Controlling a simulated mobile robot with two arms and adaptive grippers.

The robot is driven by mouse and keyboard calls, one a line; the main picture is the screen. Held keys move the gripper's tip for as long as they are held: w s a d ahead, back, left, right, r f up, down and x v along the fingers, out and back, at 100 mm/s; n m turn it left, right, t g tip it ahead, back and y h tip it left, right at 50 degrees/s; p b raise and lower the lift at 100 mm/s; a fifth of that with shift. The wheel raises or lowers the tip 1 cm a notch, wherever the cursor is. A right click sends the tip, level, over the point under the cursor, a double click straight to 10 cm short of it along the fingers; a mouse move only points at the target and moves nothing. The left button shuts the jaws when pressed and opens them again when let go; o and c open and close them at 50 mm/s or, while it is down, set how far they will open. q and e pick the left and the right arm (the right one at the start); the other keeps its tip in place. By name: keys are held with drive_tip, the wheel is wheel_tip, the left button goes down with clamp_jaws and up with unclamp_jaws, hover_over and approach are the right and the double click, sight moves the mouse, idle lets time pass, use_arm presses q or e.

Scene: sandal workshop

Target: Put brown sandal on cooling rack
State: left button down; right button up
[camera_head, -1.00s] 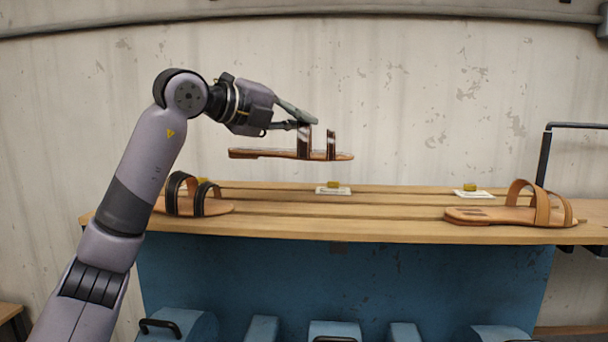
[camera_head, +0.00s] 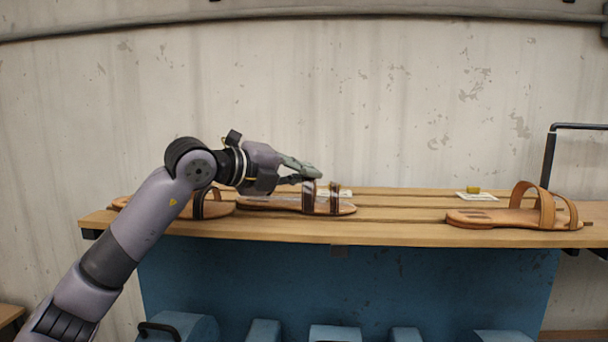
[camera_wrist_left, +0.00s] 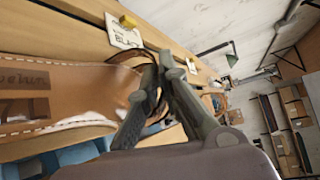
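The brown sandal (camera_head: 285,205), with a tan sole and dark brown straps, lies level at the slatted wooden cooling rack (camera_head: 385,232), left of centre. Its sole looks down on the slats or only just above them. My left gripper (camera_head: 312,172) is above the sandal, its fingers closed on the front part of a strap. In the left wrist view the stitched sole (camera_wrist_left: 70,100) fills the left side, and the gripper fingers (camera_wrist_left: 158,85) are close together at the strap. My right gripper is not in view.
A dark-strapped sandal (camera_head: 218,209) lies at the left, partly hidden by my arm. A tan sandal (camera_head: 490,217) lies at the right end. A card (camera_head: 475,197) with a yellow block stands behind the free middle-right stretch. A dark rail (camera_head: 548,160) rises at the right.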

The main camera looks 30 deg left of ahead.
use_arm(q)
drive_tip(key=c, duration=1.8)
unclamp_jaws()
drive_tip(key=shift+f, duration=0.1)
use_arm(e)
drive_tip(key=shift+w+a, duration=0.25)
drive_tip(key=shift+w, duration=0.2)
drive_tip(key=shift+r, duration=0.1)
use_arm(q)
drive_tip(key=shift+s+a, duration=0.15)
drive_tip(key=shift+s, duration=0.05)
drive_tip(key=b+v, duration=0.4)
drive_tip(key=v, duration=0.6)
drive_tip(key=shift+s+a, duration=0.1)
drive_tip(key=shift+s, duration=0.25)
drive_tip(key=shift+s+a+r, duration=0.1)
drive_tip(key=shift+s+r, duration=0.25)
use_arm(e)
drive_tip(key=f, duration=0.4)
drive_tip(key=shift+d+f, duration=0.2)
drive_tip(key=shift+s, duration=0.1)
